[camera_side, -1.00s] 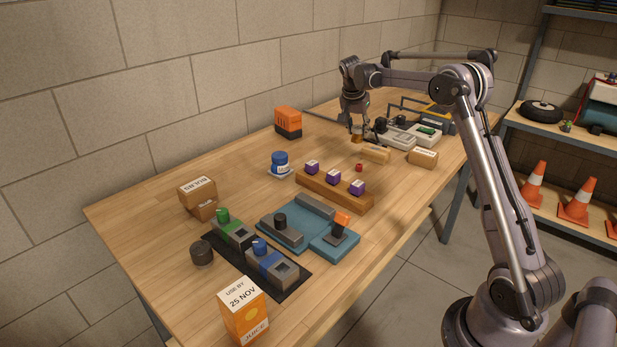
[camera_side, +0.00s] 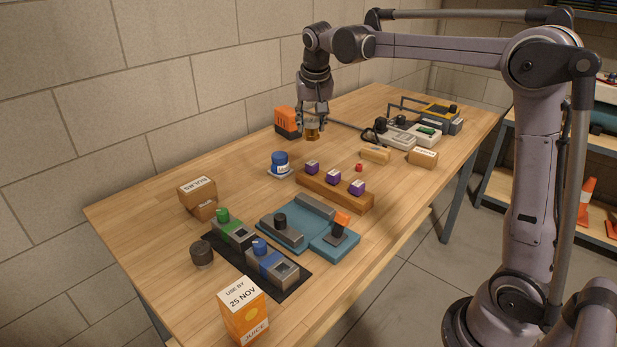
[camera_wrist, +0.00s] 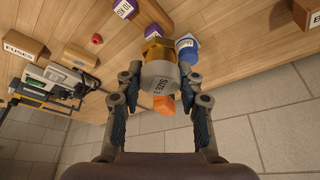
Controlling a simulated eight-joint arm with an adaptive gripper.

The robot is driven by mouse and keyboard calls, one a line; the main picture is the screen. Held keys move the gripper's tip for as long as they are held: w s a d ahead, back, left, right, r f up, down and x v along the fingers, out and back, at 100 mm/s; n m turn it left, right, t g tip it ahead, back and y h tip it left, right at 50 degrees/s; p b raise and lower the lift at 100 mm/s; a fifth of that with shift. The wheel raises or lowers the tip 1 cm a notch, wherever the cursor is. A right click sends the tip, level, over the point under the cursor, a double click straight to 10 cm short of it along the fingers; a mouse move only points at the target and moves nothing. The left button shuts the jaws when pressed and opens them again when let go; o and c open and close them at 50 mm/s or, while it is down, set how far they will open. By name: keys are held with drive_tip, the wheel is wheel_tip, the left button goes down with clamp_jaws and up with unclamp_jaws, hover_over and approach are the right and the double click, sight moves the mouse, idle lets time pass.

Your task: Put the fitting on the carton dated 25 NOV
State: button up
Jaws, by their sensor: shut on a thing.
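The carton (camera_side: 243,314) is an orange juice box with a white top reading "USE BY 25 NOV". It stands upright at the near end of the table in the side view. My gripper (camera_side: 312,124) is far behind it, near the back of the table. It is shut on the fitting (camera_side: 312,132), a brass-coloured piece held above the table.
An orange-and-black block (camera_side: 287,124) stands close left of my gripper. A blue jar (camera_side: 280,164), a wooden bar (camera_side: 330,192) with purple blocks, a teal base (camera_side: 300,230), a black mat (camera_side: 290,288) with switch-like units, a dark cylinder (camera_side: 202,253) and a cardboard box (camera_side: 198,190) lie towards the carton.

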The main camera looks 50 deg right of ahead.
drive_tip(key=s+a+r+n+y, duration=0.1)
drive_tip(key=s+a+r+n, duration=0.15)
drive_tip(key=a, duration=0.55)
drive_tip(key=s+a+r+n+y, duration=0.1)
drive_tip(key=s+a+n, duration=0.25)
drive_tip(key=a, duration=0.35)
drive_tip(key=n+t+y, duration=0.1)
drive_tip(key=n+y, duration=0.1)
drive_tip(key=n, duration=0.3)
hover_over(230, 289)
drive_tip(key=s, duration=0.2)
drive_tip(key=f, duration=0.6)
drive_tip(key=shift+w+d+f, duration=0.1)
drive_tip(key=shift+d+f, duration=0.2)
drive_tip(key=shift+f, duration=2.1)
drive_tip(key=shift+f, duration=0.1)
drive_tip(key=o, duration=1.2)
